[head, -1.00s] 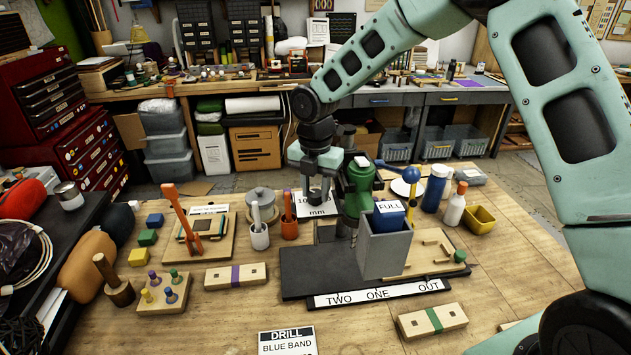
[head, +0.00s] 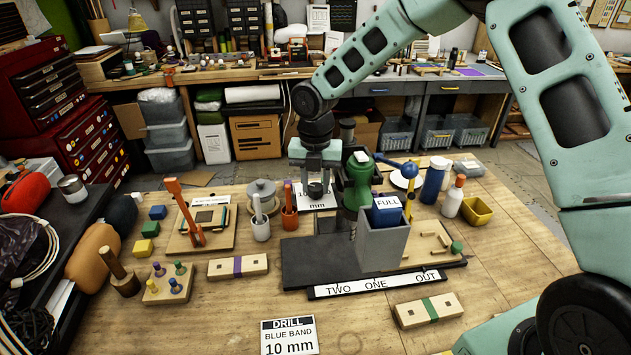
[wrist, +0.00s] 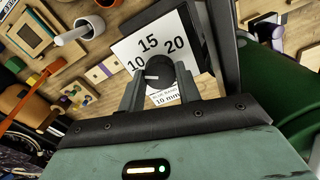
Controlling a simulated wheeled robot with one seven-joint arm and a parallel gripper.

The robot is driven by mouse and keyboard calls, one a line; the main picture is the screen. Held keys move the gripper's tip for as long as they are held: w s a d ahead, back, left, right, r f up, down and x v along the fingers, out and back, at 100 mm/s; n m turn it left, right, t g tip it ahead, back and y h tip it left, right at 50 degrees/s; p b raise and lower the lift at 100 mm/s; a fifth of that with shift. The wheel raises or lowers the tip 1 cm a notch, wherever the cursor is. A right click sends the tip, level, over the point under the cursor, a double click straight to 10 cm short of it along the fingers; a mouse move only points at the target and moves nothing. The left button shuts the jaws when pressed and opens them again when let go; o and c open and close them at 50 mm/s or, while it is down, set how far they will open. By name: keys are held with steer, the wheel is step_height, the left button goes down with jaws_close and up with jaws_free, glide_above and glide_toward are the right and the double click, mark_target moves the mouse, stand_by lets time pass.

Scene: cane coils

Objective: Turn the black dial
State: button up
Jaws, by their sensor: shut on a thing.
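The black dial (wrist: 158,72) is a round knob on a white plate (wrist: 128,48) marked 10, 15 and 20 in the wrist view. A pale pointer line on the dial points left, towards the 10. My gripper (wrist: 163,82) has one finger on each side of the dial and is shut on it. In the head view my gripper (head: 318,180) reaches down over the white plate (head: 308,202), beside the green drill body (head: 358,185). The fingers hide part of the dial there.
An orange cup (head: 290,222) and a white mortar (head: 261,230) stand close left. A card (head: 288,337) reads DRILL, BLUE BAND, 10 mm.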

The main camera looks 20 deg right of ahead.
mark_target(315, 186)
steer(key=o, duration=1)
steer(key=shift+c, duration=0.2)
steer(key=shift+r, duration=0.1)
step_height(315, 186, up, 17)
steer(key=b, duration=0.4)
steer(key=shift+r+b, duration=0.15)
steer(key=shift+b, duration=0.2)
